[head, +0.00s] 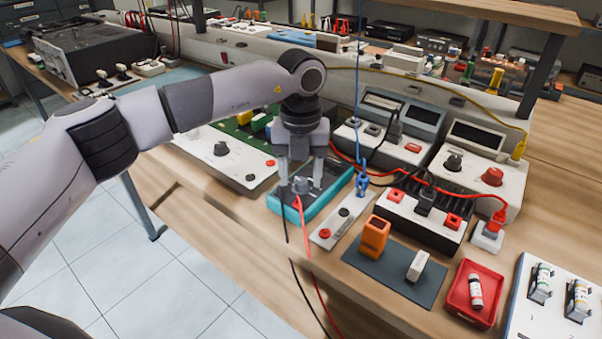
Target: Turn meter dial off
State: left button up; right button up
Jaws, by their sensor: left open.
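A teal-cased multimeter (331,203) lies flat on the wooden bench near its front edge. Its grey dial (300,186) shows between the fingers of my left gripper (300,177). The gripper points down over the meter, with one finger on each side of the dial. I cannot tell whether the fingers touch the dial. The dial's exact setting is too small to read. A red and a black lead run from the meter's front over the bench edge. My right gripper is not in view.
A white plate with buttons (342,222) lies right of the meter, with a blue clip (362,182) above it. An orange block (374,236), a red tray (472,293) and white instruments (478,165) stand further right. A white panel (222,157) is at left.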

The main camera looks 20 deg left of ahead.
aim_at(301, 181)
pick_arm(q)
notch_tip(301, 181, up, 7)
jog(key=shift+f, duration=0.2)
dwell(0.5)
